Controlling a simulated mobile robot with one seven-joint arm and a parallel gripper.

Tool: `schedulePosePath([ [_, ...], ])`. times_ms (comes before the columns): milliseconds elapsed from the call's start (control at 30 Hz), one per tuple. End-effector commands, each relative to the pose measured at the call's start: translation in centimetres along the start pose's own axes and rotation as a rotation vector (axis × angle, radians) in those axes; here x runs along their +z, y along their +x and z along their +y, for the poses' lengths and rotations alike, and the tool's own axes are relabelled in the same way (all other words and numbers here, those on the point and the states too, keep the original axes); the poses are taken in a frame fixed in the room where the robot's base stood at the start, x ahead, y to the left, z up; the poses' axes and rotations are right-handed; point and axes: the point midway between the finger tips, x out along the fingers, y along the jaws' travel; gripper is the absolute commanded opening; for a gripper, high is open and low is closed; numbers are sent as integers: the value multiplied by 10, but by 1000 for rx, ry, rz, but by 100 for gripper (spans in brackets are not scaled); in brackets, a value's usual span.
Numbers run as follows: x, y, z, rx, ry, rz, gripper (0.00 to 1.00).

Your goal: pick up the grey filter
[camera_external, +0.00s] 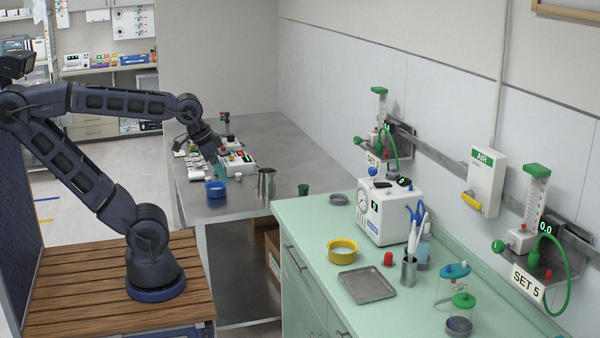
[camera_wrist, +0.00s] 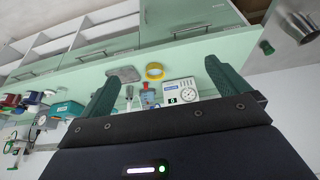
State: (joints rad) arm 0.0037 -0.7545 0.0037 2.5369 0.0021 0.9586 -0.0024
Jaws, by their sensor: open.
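A low grey round piece (camera_external: 339,199), which may be the grey filter, lies on the green counter's far left corner. Another small grey round piece (camera_external: 459,326) is at the counter's near edge. I cannot tell for sure which is the filter. My gripper (camera_external: 222,173) is over the steel table, near a white and red device, away from both pieces. In the wrist view its green fingers (camera_wrist: 162,70) are spread with nothing held between them.
A metal jug (camera_external: 266,186) and a small green cup (camera_external: 303,189) stand on the steel table (camera_external: 262,130).

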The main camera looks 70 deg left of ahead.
Motion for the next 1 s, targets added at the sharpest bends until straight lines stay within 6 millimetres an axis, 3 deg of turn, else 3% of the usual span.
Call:
schedulePosePath([
  [367,0,0,0,0,0,0,100],
  [633,0,0,0,0,0,0,47],
  [1000,-6,-2,0,2,-18,-2,45],
])
